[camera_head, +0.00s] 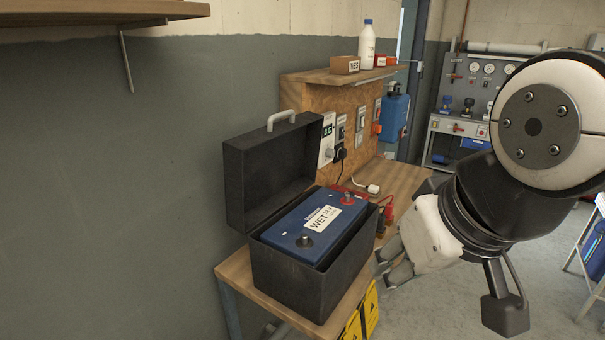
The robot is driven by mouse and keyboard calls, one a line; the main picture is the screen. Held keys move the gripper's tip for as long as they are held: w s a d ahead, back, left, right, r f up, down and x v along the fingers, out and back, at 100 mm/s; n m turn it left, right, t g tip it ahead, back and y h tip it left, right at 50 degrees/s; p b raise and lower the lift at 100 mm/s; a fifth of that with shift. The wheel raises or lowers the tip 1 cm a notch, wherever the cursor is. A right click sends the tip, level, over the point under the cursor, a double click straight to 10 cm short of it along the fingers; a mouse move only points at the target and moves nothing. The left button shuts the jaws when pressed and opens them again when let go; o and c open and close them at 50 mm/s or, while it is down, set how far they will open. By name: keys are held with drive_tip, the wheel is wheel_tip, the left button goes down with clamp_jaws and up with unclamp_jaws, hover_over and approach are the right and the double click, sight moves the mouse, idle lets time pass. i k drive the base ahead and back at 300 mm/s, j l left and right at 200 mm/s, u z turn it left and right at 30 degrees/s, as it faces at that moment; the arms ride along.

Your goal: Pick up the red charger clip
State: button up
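The red charger clip (389,212) is on the wooden bench, just right of the black battery box. A dark clip (380,226) is close beside it, and a red cable runs behind the box. My gripper (386,268) is in front of and below the red clip in the picture, apart from it. Its two fingers point left with a gap between them, and nothing shows in the gap. The lower part of the red clip is hard to make out.
The open black box (289,279) holds a blue battery (302,245) and fills the bench's near end. A wooden panel (335,97) with sockets and switches stands behind. A white plug (373,189) lies on the bench (408,176). Yellow signs (371,309) hang at the front.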

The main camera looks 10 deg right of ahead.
sight(388, 209)
drive_tip(key=z, duration=0.7)
